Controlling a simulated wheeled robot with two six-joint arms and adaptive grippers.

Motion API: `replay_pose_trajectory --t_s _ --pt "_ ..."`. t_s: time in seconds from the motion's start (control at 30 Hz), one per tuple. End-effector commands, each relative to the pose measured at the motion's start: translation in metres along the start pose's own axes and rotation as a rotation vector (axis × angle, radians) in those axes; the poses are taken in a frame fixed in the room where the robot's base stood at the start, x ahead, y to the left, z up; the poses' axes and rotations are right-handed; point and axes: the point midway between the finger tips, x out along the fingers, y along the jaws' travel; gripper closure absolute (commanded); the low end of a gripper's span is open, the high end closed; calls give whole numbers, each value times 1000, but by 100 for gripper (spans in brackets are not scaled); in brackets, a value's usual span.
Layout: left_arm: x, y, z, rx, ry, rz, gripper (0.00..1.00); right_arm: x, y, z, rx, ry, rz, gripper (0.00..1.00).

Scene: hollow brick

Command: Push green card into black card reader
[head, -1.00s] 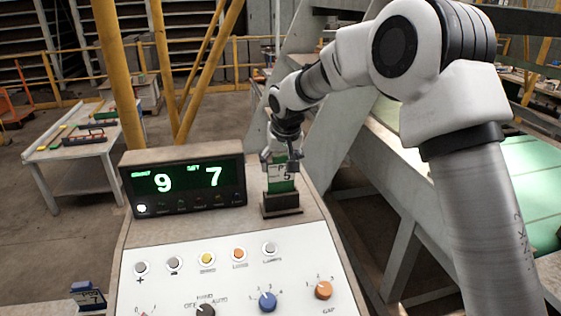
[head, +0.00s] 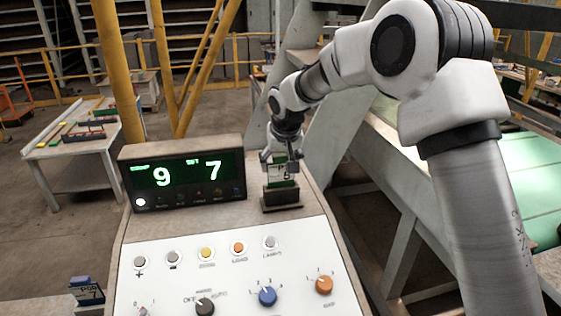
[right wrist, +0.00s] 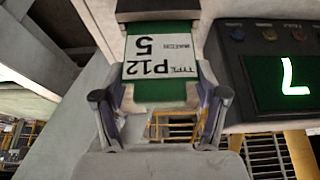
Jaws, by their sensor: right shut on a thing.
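The green card (head: 281,180) has a white label reading P12 and 5. It stands upright at the black card reader (head: 281,198) on top of the console, its lower end at the reader's slot. In the right wrist view the card (right wrist: 158,65) lies between my fingers and its far end meets the reader (right wrist: 158,9); how deep it sits inside is hidden. My right gripper (head: 280,162) is shut on the card's upper part, just above the reader. My left gripper is out of view.
A lit display (head: 183,180) showing 9 and 7 stands close left of the reader. The sloped console panel (head: 225,275) carries buttons and knobs. A table (head: 75,148) with coloured items stands farther back.

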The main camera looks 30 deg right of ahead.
Motion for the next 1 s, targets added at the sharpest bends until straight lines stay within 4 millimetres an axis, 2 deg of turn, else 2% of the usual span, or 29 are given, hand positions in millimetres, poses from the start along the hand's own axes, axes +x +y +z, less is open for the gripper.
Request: replay_pose_trajectory --t_s 0.57,0.6,0.63,0.67,1.0 --pt "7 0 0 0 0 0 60 10 0 4 0 0 0 63" --pt "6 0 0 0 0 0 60 9 0 4 0 0 0 14" --pt "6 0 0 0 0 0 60 9 0 4 0 0 0 3" --pt "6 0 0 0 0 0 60 9 0 4 0 0 0 0" --pt "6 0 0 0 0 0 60 8 0 4 0 0 0 0"
